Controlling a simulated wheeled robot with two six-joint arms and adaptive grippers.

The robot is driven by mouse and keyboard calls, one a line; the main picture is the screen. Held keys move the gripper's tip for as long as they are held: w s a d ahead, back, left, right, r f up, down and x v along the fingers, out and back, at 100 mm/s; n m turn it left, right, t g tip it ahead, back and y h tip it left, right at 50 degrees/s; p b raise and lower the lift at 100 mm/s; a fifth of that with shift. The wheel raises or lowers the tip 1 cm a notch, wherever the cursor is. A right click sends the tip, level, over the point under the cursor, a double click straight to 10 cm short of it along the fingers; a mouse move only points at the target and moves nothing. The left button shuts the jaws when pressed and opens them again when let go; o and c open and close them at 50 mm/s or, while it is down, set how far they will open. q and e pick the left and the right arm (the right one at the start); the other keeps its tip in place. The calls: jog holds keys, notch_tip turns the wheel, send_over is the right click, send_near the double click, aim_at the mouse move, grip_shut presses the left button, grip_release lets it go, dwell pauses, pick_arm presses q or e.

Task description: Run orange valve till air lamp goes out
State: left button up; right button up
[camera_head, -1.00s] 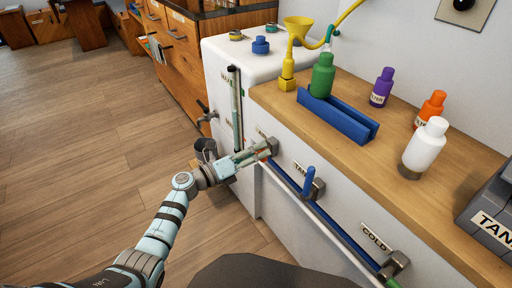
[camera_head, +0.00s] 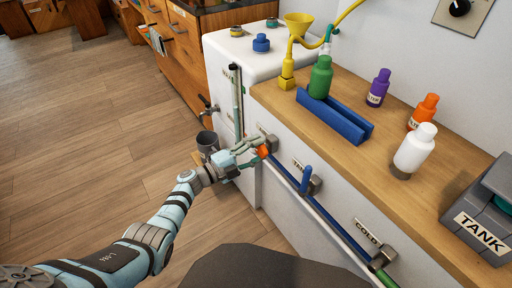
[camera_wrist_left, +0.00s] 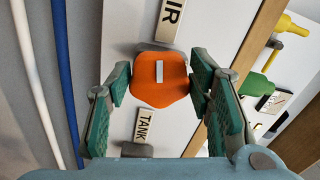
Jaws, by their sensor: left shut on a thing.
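The orange valve handle (camera_head: 263,151) is on the white front panel below the wooden counter. My left gripper (camera_head: 257,149) is shut on it. In the left wrist view the orange handle (camera_wrist_left: 160,80), with a pale bar mark on its face, sits between the two green-padded fingers (camera_wrist_left: 160,88). A TANK label (camera_wrist_left: 145,127) is on the other side. I cannot make out a lit air lamp in either view. My right gripper is not in view.
A blue lever (camera_head: 306,178) and a grey COLD valve (camera_head: 383,258) follow along the panel pipes. Bottles, a blue trough (camera_head: 345,122) and a grey TANK box (camera_head: 485,222) stand on the counter.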

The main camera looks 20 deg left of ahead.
pick_arm(q)
jog(key=shift+f+n+p, duration=0.1)
jog(key=shift+n+p, duration=0.2)
jog(key=shift+n, duration=0.9)
jog(key=shift+f+n, duration=0.1)
jog(key=shift+n, duration=0.9)
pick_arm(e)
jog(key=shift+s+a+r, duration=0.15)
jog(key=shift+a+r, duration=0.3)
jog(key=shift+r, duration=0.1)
pick_arm(q)
jog(key=shift+s, duration=0.1)
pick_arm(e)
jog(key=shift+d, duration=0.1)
pick_arm(q)
jog(key=o, duration=1.1)
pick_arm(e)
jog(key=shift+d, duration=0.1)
